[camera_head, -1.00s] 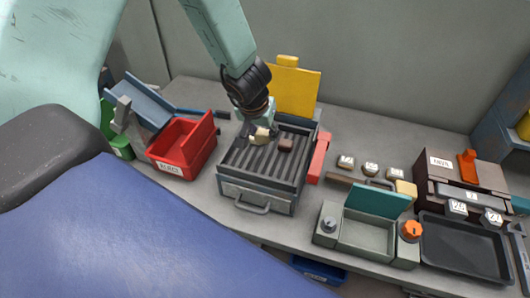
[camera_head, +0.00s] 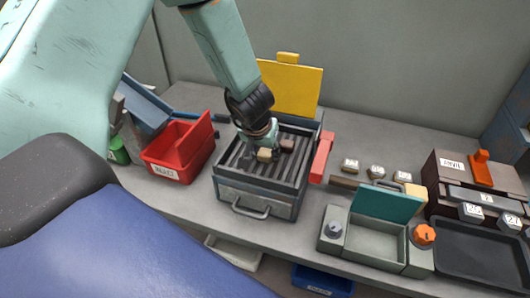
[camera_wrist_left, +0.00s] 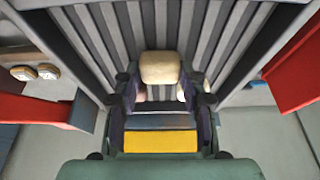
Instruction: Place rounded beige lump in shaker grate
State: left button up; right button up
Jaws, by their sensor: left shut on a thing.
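The rounded beige lump (camera_head: 264,155) is in my left gripper (camera_head: 266,150), low over the slatted shaker grate (camera_head: 240,163). In the left wrist view the lump (camera_wrist_left: 160,68) sits between the two fingertips, with the grate slats (camera_wrist_left: 215,35) behind it. My left gripper (camera_wrist_left: 160,92) is shut on it. I cannot tell whether the lump touches the slats. My right gripper is not in view.
A red bin (camera_head: 178,150) stands left of the grate. A yellow panel (camera_head: 291,88) rises behind it and a red bar (camera_head: 322,157) is at its right. A teal-lidded box (camera_head: 378,240) and a black tray (camera_head: 475,255) stand further right.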

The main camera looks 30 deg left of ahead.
pick_arm(q)
jog(key=shift+s+a+f, duration=0.1)
jog(key=shift+s+a, duration=0.05)
jog(key=shift+s, duration=0.1)
jog(key=o, duration=0.9)
jog(key=shift+o, duration=1.2)
jog(key=shift+w, duration=0.15)
